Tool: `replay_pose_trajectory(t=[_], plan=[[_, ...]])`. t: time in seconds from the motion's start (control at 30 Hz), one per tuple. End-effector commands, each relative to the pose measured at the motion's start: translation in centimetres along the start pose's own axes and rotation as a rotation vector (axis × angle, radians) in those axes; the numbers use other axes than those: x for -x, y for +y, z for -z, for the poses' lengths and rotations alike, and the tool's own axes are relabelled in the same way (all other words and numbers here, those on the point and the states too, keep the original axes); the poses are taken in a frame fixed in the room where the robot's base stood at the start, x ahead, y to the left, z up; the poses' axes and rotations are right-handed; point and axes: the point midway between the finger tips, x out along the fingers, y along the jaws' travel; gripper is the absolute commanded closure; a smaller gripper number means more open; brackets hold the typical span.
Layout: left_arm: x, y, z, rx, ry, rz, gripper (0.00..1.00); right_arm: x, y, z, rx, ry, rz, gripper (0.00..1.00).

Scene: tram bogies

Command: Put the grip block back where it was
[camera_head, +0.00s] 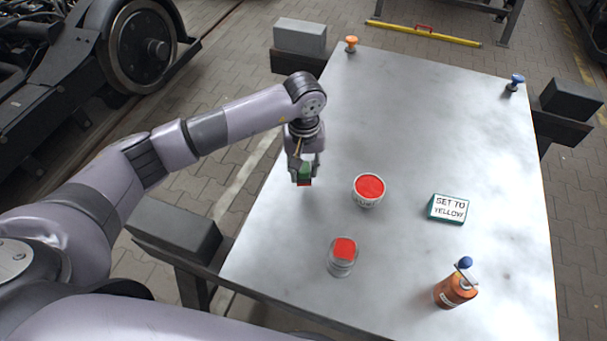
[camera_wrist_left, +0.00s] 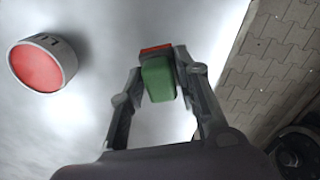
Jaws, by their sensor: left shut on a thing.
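My left gripper (camera_head: 304,165) is shut on the grip block (camera_head: 304,173), a small block with a green body and a red end. It holds the block near the left edge of the metal table (camera_head: 420,130); I cannot tell how far above the surface. In the left wrist view the block (camera_wrist_left: 159,83) sits between the two fingers of the left gripper (camera_wrist_left: 155,85), with its red end pointing away. My right gripper does not show.
A round container with a red top (camera_head: 369,190), a clear jar with red on top (camera_head: 342,257), an orange bottle (camera_head: 455,291) and a sign reading "SET TO YELLOW" (camera_head: 448,208) stand on the table. An orange knob (camera_head: 351,43) and a blue knob (camera_head: 516,81) are at the far corners.

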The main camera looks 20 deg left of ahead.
Motion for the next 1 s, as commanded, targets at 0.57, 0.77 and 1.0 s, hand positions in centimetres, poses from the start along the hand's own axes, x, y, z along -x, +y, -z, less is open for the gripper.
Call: replay_pose_trajectory(t=[0.57,0.77,1.0], plan=[[-4.0,0.0,0.0,-0.001,0.001,0.001,0.93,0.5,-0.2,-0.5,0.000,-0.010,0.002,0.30],[-4.1,0.0,0.0,0.000,0.000,0.001,0.64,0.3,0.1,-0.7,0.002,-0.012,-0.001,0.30],[-4.1,0.0,0.0,0.000,0.000,0.001,0.50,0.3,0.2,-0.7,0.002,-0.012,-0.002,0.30]])
